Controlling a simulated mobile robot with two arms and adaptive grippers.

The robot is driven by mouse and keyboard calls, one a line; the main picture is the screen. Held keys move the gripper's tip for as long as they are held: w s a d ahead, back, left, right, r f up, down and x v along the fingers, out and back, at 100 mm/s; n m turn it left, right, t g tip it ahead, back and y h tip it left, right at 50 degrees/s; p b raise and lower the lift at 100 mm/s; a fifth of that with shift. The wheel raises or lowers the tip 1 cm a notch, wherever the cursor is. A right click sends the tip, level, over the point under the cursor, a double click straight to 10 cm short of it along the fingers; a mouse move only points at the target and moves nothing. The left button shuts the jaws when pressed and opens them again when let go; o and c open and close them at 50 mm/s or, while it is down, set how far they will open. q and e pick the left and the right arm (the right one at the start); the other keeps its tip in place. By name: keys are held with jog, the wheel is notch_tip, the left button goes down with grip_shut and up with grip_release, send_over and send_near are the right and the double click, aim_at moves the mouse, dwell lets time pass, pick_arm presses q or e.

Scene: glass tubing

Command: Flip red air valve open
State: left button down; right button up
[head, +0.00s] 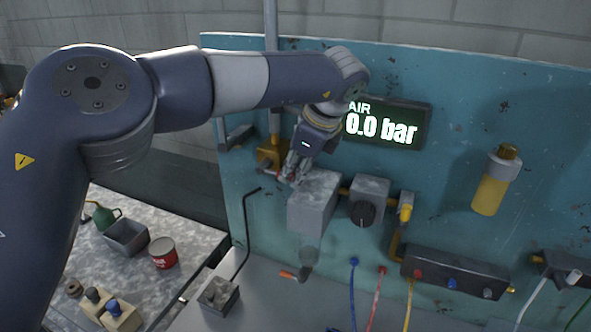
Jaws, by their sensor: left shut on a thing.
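My left gripper (291,171) reaches in from the left to the teal panel, fingers pointing down. It is shut on the red air valve's handle (274,173). Only a small bit of red shows beside the fingertips; the rest of the handle is hidden. A brass valve body (270,153) on the vertical pipe sits just left of the fingers. The black display (388,124) reads "AIR 0.0 bar". My right gripper is not in view.
A grey box (315,199) stands right below the gripper, close to the fingers. A regulator with a black knob (365,205) and a manifold (455,275) lie further right. A bench at lower left holds a red can (162,253) and a metal bin (126,238).

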pick_arm(q)
jog(key=shift+w+a+r+g+h+b, duration=0.1)
jog(key=shift+a+r+g+h+b, duration=0.25)
jog(key=shift+h+b, duration=0.55)
jog(key=shift+w+a+r+g+h+b, duration=0.1)
jog(key=shift+r+g+h+b, duration=0.15)
jog(key=shift+r+h+b, duration=0.3)
jog(key=shift+w+a+r+g+h, duration=0.2)
jog(key=shift+a+r+g+h, duration=0.25)
jog(key=shift+r+h, duration=0.4)
jog(key=shift+w+a+r+n+g+h, duration=0.15)
jog(key=shift+a+r+n+g+h, duration=0.25)
jog(key=shift+h, duration=0.5)
jog(key=shift+r, duration=0.1)
